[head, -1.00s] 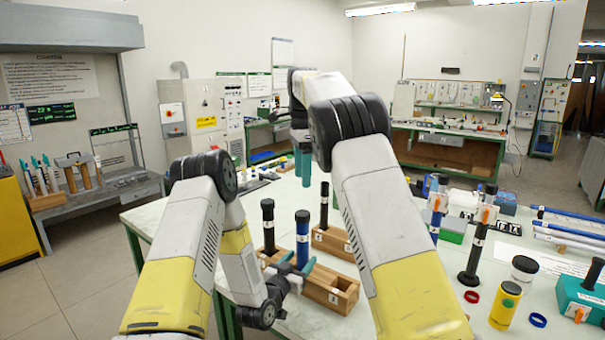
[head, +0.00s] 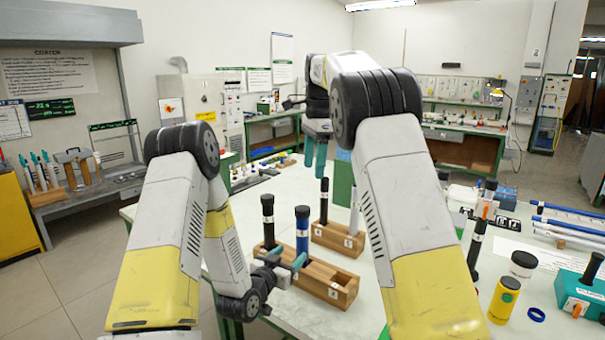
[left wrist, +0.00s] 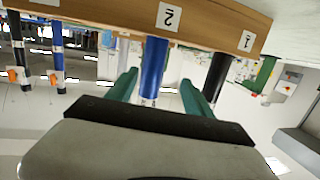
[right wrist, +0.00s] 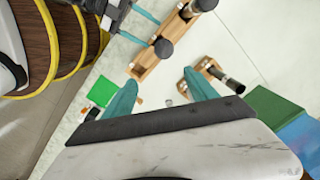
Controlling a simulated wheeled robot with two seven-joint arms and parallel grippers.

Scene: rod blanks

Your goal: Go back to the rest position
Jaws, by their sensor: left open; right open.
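My left gripper (head: 286,259) is open, low at the front of the near wooden holder (head: 335,293). In the left wrist view the blue rod (left wrist: 154,66) shows between its spread teal fingers (left wrist: 155,88), not gripped; I cannot tell whether it lies between the tips or beyond them. The blue rod (head: 302,238) stands upright in slot 2, and a black rod (head: 268,222) stands in slot 1. The slot at the right end looks empty. My right gripper (head: 315,158) is open and empty, pointing down above the table's far side; its fingers also show in the right wrist view (right wrist: 160,92).
A second wooden holder (head: 336,238) behind holds a black rod and a pale rod. On the right are a yellow jar (head: 504,302), a blue ring (head: 536,314), a teal box (head: 580,297) and blue tubes (head: 570,225). The white tabletop (head: 300,318) is bare in front.

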